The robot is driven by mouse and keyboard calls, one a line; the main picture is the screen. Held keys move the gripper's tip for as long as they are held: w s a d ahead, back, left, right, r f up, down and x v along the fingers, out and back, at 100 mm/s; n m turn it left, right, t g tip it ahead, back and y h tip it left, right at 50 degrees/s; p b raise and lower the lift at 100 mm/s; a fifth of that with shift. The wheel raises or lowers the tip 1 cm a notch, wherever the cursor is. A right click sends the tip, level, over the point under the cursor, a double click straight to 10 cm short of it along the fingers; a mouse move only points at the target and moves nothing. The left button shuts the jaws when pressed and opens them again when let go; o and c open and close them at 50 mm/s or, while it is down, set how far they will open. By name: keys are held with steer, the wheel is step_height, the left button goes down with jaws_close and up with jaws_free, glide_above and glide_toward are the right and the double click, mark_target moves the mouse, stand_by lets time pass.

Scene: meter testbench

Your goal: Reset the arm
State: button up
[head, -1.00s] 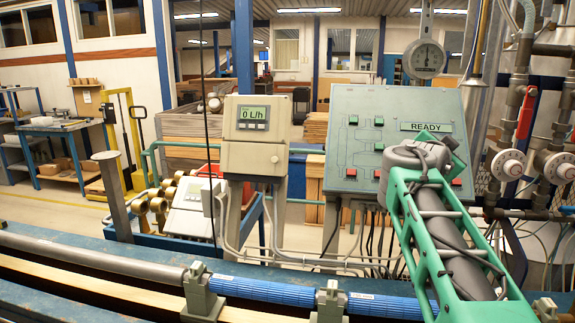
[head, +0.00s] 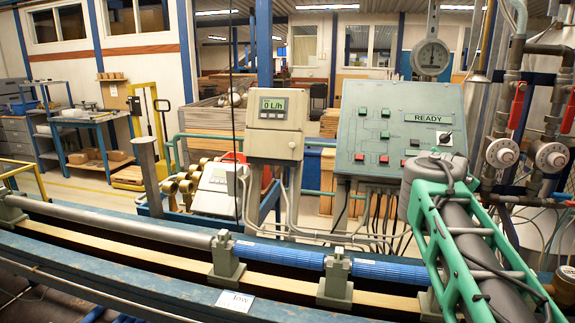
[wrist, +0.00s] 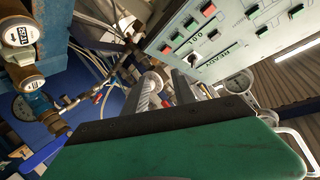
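My arm (head: 468,245), with its green lattice cover, rises from the bottom right of the head view toward the control panel. Its rounded grey joint overlaps the panel's lower right corner. My gripper is not visible in the head view. In the wrist view, my gripper (wrist: 160,88) shows two grey fingers beyond the green and black housing. The fingers look apart, and I see nothing clearly held between them. The control panel (head: 368,118) reads READY and has green and red buttons and a black knob. It also shows at the top of the wrist view (wrist: 245,22).
The blue bench (head: 130,265) crosses the foreground with a blue pipe (head: 282,257) in grey clamps. A meter display (head: 274,107) reads 0 L/h. Pipes with red-handled valves (head: 517,105) stand close at the right. A round dial (head: 431,57) hangs above the panel.

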steer(key=s+a+f+n+g+y+p, duration=0.1)
steer(key=s+a+f+n+g+y, duration=0.3)
steer(key=s+a+f, duration=0.7)
steer(key=s+a+f+n+g+y+p, duration=0.2)
steer(key=s+a+f+n+g+y, duration=0.2)
steer(key=s+a+f+n, duration=0.5)
steer(key=s+a+f+y, duration=0.1)
steer(key=s+a+f, duration=0.2)
steer(key=s+f, duration=0.4)
step_height(320, 180, down, 2)
steer(key=shift+s+a+f, duration=0.15)
steer(key=shift+a, duration=0.1)
